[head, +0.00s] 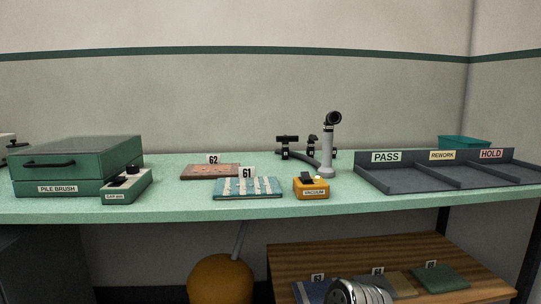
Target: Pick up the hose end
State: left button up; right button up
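The hose end (328,150) is a light grey upright tube with a dark, round, angled mouth at its top. It stands on the green bench behind the vacuum switch box. A darker grey hose (303,157) runs behind it to the left, near black clamp-like holders (287,147). The yellow vacuum switch box (311,191) has a black rocker and a small light on top.
Samples 61 (246,188) and 62 (210,171) lie left of the switch box. A green pile brush unit (76,165) stands far left. A grey PASS, REWORK and HOLD tray (400,186) stands right. A wooden lower shelf (335,254) holds more samples. The bench's front strip is mostly clear.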

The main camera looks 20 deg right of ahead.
aim_at(326, 171)
jog(key=k+l+z, duration=0.15)
jog(key=z, duration=0.65)
